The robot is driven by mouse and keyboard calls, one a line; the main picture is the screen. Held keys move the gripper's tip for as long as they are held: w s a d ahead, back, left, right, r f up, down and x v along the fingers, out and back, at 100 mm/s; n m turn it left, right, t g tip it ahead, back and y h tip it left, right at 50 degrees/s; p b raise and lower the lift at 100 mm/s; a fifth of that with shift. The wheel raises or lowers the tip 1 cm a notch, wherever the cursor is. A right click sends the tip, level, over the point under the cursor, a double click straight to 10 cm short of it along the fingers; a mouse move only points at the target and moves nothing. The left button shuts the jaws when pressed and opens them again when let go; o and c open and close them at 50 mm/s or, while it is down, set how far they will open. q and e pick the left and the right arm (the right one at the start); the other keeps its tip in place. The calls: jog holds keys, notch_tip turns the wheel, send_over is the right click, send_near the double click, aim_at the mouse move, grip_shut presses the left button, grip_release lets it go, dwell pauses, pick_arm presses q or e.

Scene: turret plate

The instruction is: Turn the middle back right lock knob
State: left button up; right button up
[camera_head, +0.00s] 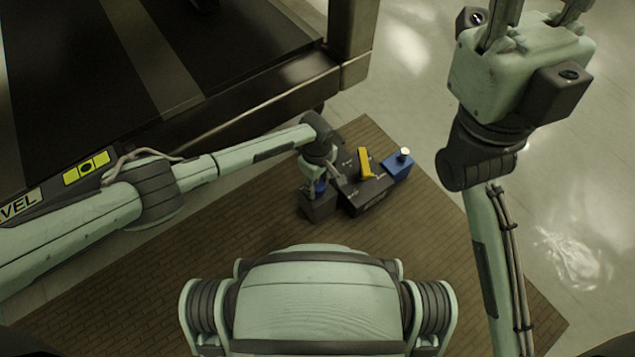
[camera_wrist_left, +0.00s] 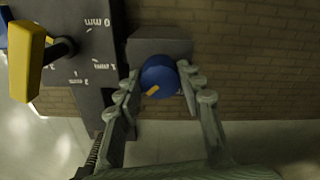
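The turret plate assembly is a dark box (camera_head: 368,197) with white markings, standing on the brown mat. It also shows in the left wrist view (camera_wrist_left: 85,75). A round blue knob (camera_wrist_left: 160,75) with a yellow mark sits on a dark block at its side. The block shows in the head view (camera_head: 318,207). My left gripper (camera_head: 322,182) points down over this block. In the left wrist view its fingertips (camera_wrist_left: 159,72) lie on both sides of the blue knob and appear to touch it. My right gripper (camera_head: 540,14) is raised at upper right, fingers apart and empty, tips cut off.
A yellow handle (camera_head: 365,162) stands up from the dark box and also shows in the left wrist view (camera_wrist_left: 27,60). A blue block (camera_head: 397,166) with a white-topped knob adjoins on the right. A large dark machine (camera_head: 225,70) fills the upper left. The front mat is clear.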

aim_at(317, 185)
pick_arm(q)
jog(key=c, duration=0.4)
dwell(1.0)
jog(key=o, duration=1.2)
notch_tip(317, 185, up, 12)
